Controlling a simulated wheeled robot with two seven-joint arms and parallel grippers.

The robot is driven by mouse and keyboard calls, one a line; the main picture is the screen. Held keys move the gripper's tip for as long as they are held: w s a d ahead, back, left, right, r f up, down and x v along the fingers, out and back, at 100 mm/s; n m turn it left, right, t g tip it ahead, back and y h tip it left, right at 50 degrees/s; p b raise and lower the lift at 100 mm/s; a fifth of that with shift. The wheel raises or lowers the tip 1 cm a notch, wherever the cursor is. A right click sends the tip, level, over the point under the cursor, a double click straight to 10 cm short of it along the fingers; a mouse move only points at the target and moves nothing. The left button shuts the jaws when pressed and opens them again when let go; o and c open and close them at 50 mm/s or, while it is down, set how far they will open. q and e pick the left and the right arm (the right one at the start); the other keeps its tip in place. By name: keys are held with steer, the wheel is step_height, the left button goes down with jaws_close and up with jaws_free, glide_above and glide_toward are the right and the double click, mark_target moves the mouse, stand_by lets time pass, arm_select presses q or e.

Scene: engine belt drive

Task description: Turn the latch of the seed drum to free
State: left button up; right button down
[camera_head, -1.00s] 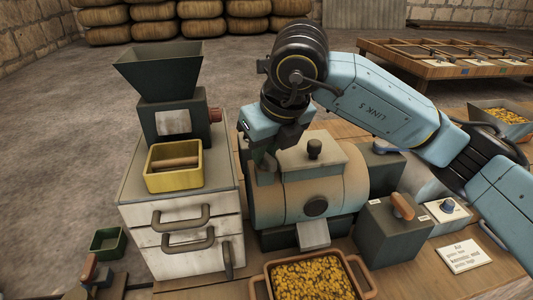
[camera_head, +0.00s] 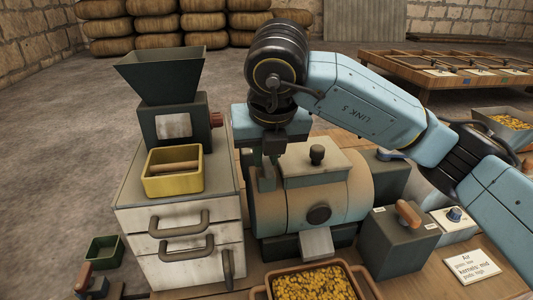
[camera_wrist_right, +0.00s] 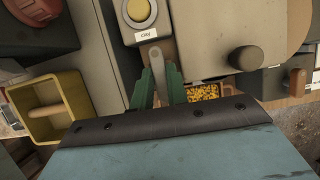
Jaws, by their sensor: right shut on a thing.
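The seed drum (camera_head: 335,200) is a tan cylinder lying on the wooden bench, with a knobbed lid on top. My right gripper (camera_head: 268,172) points down at the drum's left end. In the right wrist view its green fingertips (camera_wrist_right: 158,88) are shut on a narrow grey lever, which appears to be the latch (camera_wrist_right: 156,58). In the head view the gripper hides the latch. My left gripper is not in view.
Left of the drum stands a white drawer cabinet (camera_head: 183,240) with a yellow box (camera_head: 173,188) and a hopper machine (camera_head: 170,75) on it. A tray of yellow kernels (camera_head: 315,285) is in front. A grey box with an orange lever (camera_head: 400,240) stands right.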

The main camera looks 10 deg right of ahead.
steer(key=c, duration=1.4)
jaws_free()
steer(key=shift+r, duration=0.1)
